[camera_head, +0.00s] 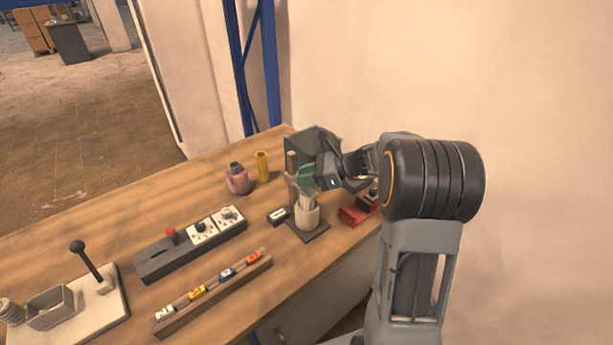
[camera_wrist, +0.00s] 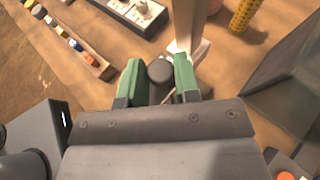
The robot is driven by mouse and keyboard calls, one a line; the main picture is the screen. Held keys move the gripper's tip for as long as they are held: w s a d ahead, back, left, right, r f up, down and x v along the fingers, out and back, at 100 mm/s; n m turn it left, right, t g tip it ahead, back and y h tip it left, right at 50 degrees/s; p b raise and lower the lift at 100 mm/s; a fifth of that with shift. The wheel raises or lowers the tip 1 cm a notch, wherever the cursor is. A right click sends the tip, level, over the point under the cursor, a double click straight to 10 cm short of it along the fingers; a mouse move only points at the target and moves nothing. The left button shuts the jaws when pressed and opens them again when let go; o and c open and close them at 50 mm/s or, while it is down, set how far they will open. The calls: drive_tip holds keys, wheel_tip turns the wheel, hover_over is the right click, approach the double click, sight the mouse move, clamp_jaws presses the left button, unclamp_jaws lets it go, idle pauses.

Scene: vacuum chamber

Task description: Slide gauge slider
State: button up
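The gauge appears to be the upright stand on a dark base plate (camera_head: 309,233), with a brown post (camera_head: 292,165) and a pale cylinder (camera_head: 307,217) at its foot. My gripper (camera_head: 308,177) is at the upper part of this stand, its green fingertips beside the post. In the wrist view, a dark round knob (camera_wrist: 160,71) lies between the two green fingertips and nearly fills the gap. I cannot tell whether they press on it. The slider's lower part is partly hidden.
Left of the stand are a small dark block (camera_head: 278,216), a pink bottle (camera_head: 237,180) and a yellow cylinder (camera_head: 262,166). A red block (camera_head: 354,215) is close on the right. A dark panel (camera_head: 322,142) stands behind. A switch box (camera_head: 190,245) lies further left.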

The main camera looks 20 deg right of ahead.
clamp_jaws()
wheel_tip(320, 180, up, 5)
drive_tip(key=p, duration=0.4)
drive_tip(key=shift+f, duration=0.1)
drive_tip(key=shift+w+f, duration=0.1)
drive_tip(key=shift+o, duration=1.7)
unclamp_jaws()
